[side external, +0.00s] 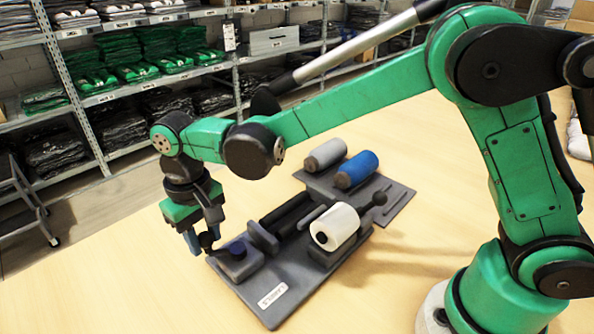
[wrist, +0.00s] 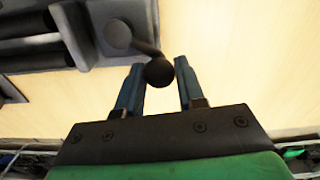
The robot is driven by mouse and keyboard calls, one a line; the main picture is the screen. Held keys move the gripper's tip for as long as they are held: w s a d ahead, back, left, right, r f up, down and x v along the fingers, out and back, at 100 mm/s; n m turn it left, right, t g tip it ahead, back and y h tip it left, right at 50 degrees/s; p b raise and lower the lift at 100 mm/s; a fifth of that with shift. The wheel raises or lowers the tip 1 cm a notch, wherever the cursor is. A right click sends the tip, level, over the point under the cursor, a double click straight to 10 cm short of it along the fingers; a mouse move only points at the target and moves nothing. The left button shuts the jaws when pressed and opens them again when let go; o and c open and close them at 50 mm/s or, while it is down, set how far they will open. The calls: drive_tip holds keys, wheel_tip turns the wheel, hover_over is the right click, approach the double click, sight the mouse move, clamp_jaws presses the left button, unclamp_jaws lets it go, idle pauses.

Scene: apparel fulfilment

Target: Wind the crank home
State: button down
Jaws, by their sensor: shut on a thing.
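A dark grey winder (side external: 286,284) with a white label lies on the table. Its crank has a round black knob (side external: 207,240) on a short arm, beside a dark blue-topped block at the winder's near left end. My gripper (side external: 203,246) points down there, shut on the knob, one blue finger on each side. In the wrist view the knob (wrist: 158,73) sits between the fingertips (wrist: 160,66). The crank arm runs up and left from it to a round hub (wrist: 118,34). A white roll (side external: 338,226) is mounted at the winder's right end.
A blue roll (side external: 357,169) and a grey roll (side external: 326,154) lie on a grey rack behind the winder. A dark ball-ended lever (side external: 379,198) stands right of the white roll. Shelves with folded garments (side external: 168,60) are behind. The table front is clear.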

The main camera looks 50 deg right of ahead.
drive_tip(key=shift+s+a, duration=0.45)
drive_tip(key=shift+s, duration=0.3)
drive_tip(key=shift+s+a, duration=0.1)
drive_tip(key=shift+s, duration=0.85)
drive_tip(key=c, duration=0.6)
unclamp_jaws()
drive_tip(key=shift+o, duration=0.2)
wheel_tip(320, 180, up, 7)
